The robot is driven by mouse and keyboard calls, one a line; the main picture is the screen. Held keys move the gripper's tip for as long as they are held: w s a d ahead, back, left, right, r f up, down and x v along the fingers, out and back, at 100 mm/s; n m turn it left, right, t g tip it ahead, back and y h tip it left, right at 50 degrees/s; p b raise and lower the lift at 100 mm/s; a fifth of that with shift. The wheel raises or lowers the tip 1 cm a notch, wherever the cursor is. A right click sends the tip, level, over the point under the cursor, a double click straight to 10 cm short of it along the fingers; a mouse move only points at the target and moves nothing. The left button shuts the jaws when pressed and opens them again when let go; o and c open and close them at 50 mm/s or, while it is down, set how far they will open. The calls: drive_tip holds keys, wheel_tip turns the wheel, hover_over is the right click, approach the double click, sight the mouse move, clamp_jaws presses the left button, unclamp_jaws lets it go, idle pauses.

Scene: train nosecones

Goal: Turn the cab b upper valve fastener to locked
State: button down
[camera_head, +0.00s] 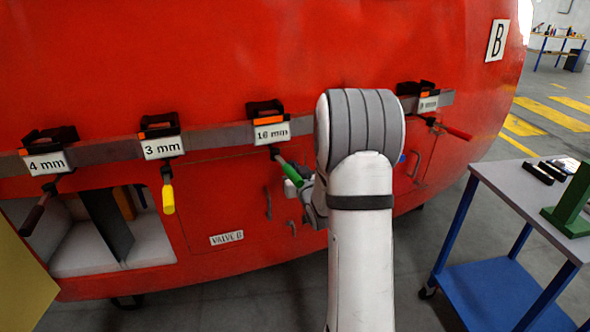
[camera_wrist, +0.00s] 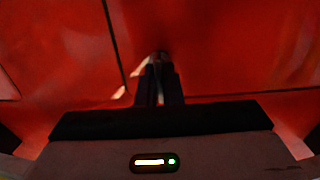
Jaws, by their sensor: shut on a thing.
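The red nosecone carries a hatch panel labelled VALVE B (camera_head: 226,238). In the wrist view my gripper (camera_wrist: 160,82) is up against the red panel, its dark fingers close together. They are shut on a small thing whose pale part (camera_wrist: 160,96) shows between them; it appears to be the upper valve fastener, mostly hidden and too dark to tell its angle. In the head view my arm covers the gripper's fingertips.
An open compartment (camera_head: 120,230) is at lower left. A blue-framed cart (camera_head: 510,190) stands at right.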

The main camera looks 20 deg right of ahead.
drive_tip(key=shift+f+m+b, duration=0.1)
drive_tip(key=shift+m+b, duration=0.2)
drive_tip(key=shift+b, duration=0.1)
drive_tip(key=shift+f+m+b, duration=0.1)
drive_tip(key=shift+m+b, duration=0.4)
drive_tip(key=shift+b, duration=0.1)
drive_tip(key=m+b, duration=0.2)
drive_tip(key=shift+d+m, duration=0.1)
drive_tip(key=shift+m, duration=0.2)
drive_tip(key=shift+d+m+b, duration=0.15)
drive_tip(key=shift+m+b, duration=1.15)
drive_tip(key=shift+m, duration=5.5)
drive_tip(key=shift+f, duration=0.1)
drive_tip(key=c, duration=1.6)
unclamp_jaws()
